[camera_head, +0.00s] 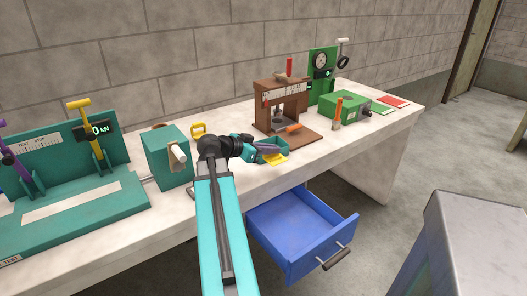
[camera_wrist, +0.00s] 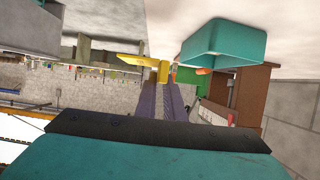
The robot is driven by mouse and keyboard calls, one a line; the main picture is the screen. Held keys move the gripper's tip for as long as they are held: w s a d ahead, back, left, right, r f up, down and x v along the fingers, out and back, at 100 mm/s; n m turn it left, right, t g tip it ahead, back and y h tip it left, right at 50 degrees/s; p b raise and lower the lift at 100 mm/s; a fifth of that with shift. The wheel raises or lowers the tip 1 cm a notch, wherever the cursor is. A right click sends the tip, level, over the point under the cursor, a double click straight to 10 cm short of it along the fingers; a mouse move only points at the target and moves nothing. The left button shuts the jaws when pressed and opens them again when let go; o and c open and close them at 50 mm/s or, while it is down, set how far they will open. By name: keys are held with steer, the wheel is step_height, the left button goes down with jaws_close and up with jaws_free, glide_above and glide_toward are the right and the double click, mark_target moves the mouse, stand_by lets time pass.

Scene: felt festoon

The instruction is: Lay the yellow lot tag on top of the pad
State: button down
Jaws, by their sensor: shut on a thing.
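The yellow lot tag (camera_head: 276,158) is at the end of my gripper (camera_head: 262,150), over the bench's front edge. In the wrist view the yellow tag (camera_wrist: 143,60) is between the tips of my gripper (camera_wrist: 164,82), and its flat part sticks out to the left. My gripper is shut on it. A small teal tray (camera_wrist: 222,58) is close beside the fingers in the wrist view. A flat green piece (camera_head: 381,108) and a flat red piece (camera_head: 393,101) lie at the bench's far right end; I cannot tell which thing is the pad.
A brown press (camera_head: 281,88) stands behind my gripper, with an orange piece (camera_head: 293,128) on its base. A green machine (camera_head: 338,104) is further right. A teal test rig (camera_head: 75,200) fills the left. A blue drawer (camera_head: 300,228) stands open below the bench.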

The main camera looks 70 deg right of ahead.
steer(key=shift+w, duration=0.1)
steer(key=w+d+p, duration=0.1)
steer(key=d, duration=0.4)
steer(key=w+d+f+p, duration=0.1)
steer(key=w+d, duration=0.1)
steer(key=d, duration=0.3)
steer(key=w+d+p, duration=0.1)
steer(key=w+d, duration=0.1)
steer(key=d, duration=0.3)
steer(key=shift+w+f, duration=0.2)
steer(key=shift+f, duration=0.05)
steer(key=shift+f, duration=0.1)
stand_by(0.4)
